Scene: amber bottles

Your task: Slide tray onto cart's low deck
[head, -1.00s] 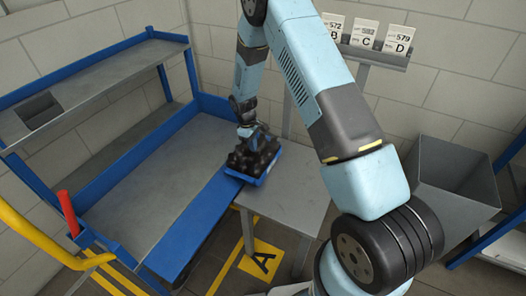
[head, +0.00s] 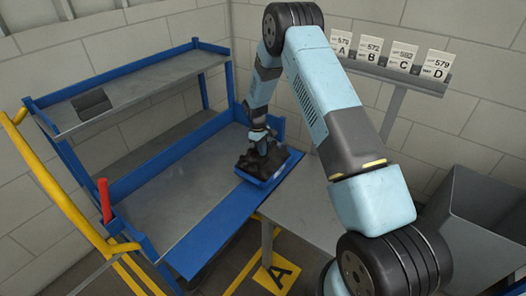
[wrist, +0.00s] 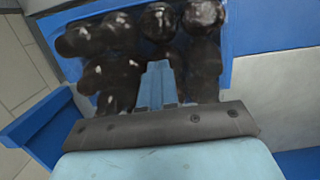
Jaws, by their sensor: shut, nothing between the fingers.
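The blue tray (head: 281,174) is packed with several dark amber bottles (head: 257,161). It sits at the far right end of the cart's low deck (head: 175,200), over or next to its blue front strip (head: 225,213). I cannot tell whether any of it still overhangs. My gripper (head: 260,146) is down at the bottles, and its fingers are shut. In the wrist view the shut fingers (wrist: 158,82) point in among the bottles (wrist: 115,60), with the blue tray wall (wrist: 232,30) beyond. The tray's near side is hidden by my wrist.
A grey table (head: 290,217) stands against the cart's front, its top bare. The cart's upper shelf (head: 140,88) overhangs the rear of the deck. A red lever (head: 104,200) and yellow handle rail (head: 60,190) are left. A grey bin (head: 465,205) is right.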

